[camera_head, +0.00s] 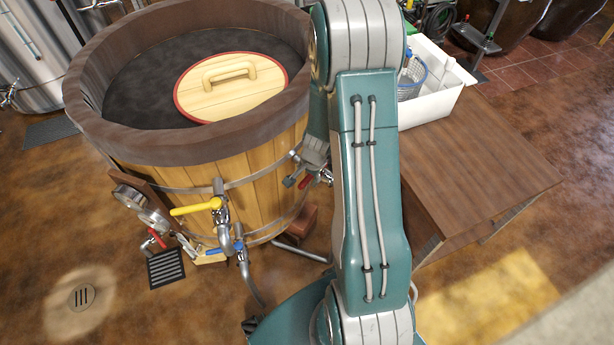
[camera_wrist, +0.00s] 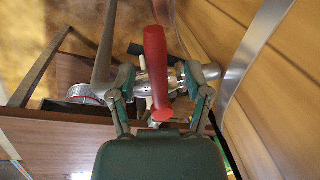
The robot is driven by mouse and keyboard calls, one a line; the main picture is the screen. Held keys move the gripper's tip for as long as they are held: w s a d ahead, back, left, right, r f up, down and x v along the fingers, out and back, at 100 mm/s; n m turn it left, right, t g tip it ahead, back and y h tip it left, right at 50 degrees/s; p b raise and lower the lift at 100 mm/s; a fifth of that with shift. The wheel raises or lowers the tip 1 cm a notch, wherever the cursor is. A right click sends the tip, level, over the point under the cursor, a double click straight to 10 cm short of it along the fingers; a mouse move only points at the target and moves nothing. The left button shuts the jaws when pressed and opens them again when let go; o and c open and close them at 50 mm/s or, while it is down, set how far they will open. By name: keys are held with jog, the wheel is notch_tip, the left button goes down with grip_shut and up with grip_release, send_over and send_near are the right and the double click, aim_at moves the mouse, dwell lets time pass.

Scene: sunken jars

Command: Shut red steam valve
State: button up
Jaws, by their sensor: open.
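A red valve handle (camera_wrist: 155,70) shows upright in the middle of the wrist view, on a metal valve body and pipe. My gripper (camera_wrist: 160,78) is open, with one finger on each side of the handle and valve body. I cannot tell whether either finger touches them. In the head view my gripper (camera_head: 312,163) is at the right side of the wooden vat, partly behind my arm. A small part of the red handle (camera_head: 304,182) shows just below it.
The wooden vat (camera_head: 175,165) has a yellow-handled tap (camera_head: 195,209), a blue-handled tap (camera_head: 228,250) and another red handle (camera_head: 155,240) at its lower left. A wooden table (camera_head: 480,170) with a white bin (camera_head: 435,105) stands right of my arm.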

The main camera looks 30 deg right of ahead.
notch_tip(320, 180, up, 11)
jog(key=s, duration=0.2)
jog(key=shift+d, duration=0.35)
jog(key=s+a+r+n+t, duration=0.2)
jog(key=s+a+r+n, duration=0.2)
jog(key=a+r+n, duration=0.55)
jog(key=s+a+r+n+t, duration=0.1)
jog(key=s+a+r+n, duration=0.3)
jog(key=s+r, duration=0.6)
notch_tip(320, 180, up, 3)
jog(key=shift+s+a+f+n+t+h, duration=0.2)
jog(key=shift+a+n+t+h, duration=0.15)
jog(key=shift+a, duration=0.55)
